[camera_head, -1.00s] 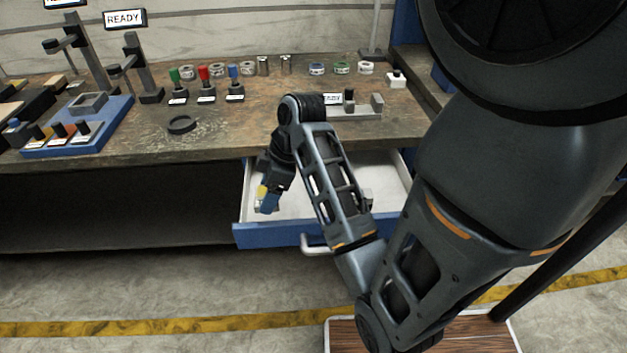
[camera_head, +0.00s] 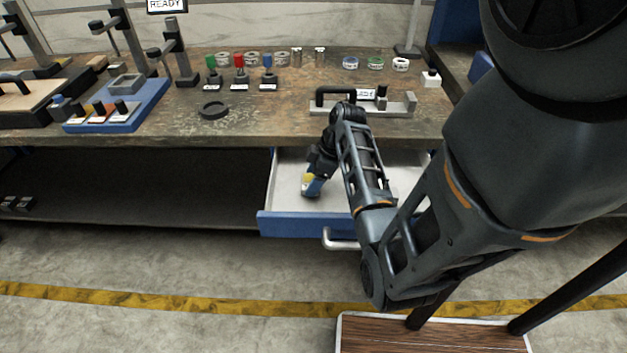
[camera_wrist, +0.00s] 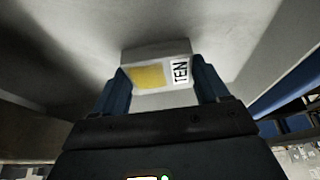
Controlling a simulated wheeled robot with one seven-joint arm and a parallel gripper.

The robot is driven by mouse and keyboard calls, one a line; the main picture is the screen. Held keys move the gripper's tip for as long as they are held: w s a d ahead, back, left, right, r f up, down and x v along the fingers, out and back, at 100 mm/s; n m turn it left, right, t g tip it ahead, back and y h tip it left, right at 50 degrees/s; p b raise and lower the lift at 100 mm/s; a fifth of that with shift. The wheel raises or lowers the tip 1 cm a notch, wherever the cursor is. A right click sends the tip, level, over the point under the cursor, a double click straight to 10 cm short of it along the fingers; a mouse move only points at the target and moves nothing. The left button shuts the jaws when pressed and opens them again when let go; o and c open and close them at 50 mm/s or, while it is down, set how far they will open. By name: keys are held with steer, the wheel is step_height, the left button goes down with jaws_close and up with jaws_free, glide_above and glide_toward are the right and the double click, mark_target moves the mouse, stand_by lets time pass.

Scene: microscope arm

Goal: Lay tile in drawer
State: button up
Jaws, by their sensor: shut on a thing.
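The tile is a pale block with a yellow patch and black lettering that reads "TEN" in the wrist view (camera_wrist: 150,76). My gripper (camera_wrist: 160,84) is shut on it, with one blue finger on each side. In the head view my gripper (camera_head: 309,190) is over the open drawer (camera_head: 357,220), inside its walls near the left side. The drawer has a blue front, a pale inside and a metal handle. Only a little of the tile's yellow shows there. I cannot tell whether the tile touches the drawer floor.
The workbench (camera_head: 240,125) stands above and behind the drawer. My arm hides the drawer's right part.

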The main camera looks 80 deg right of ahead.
steer(key=shift+f, duration=0.6)
steer(key=shift+f, duration=0.15)
steer(key=o, duration=1.6)
steer(key=v, duration=1.2)
